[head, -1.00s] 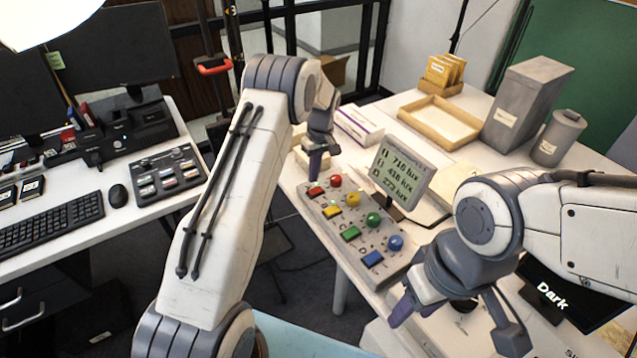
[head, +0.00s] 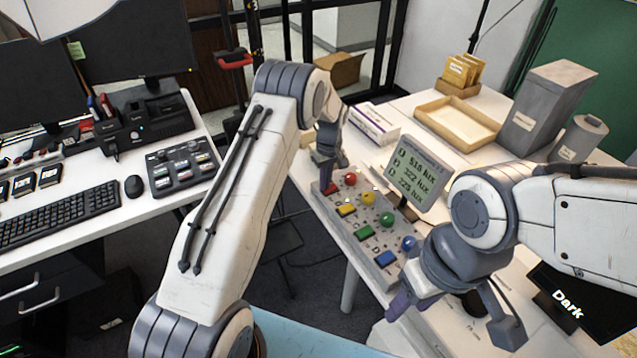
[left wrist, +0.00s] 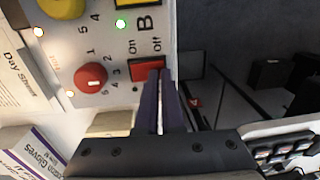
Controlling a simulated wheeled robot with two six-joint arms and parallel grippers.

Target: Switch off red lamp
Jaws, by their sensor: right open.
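The control panel (head: 362,222) on the white table has a red, a yellow, a green and a blue knob, with a rocker switch in each colour. The red knob (head: 350,178) and red switch (head: 330,188) are at its far end. My left gripper (head: 327,178) is over the red switch. In the left wrist view its fingers (left wrist: 159,75) are together and empty, with tips at the red switch (left wrist: 146,70), by the "Off" label; contact is unclear. My right gripper (head: 455,315) is open and empty.
A lux display (head: 418,172) stands behind the panel. A glove box (head: 374,125), a wooden tray (head: 458,122) and a grey box (head: 550,108) are further back. A tablet reading "Dark" (head: 570,300) is at right. A desk with a keyboard (head: 62,212) is at left.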

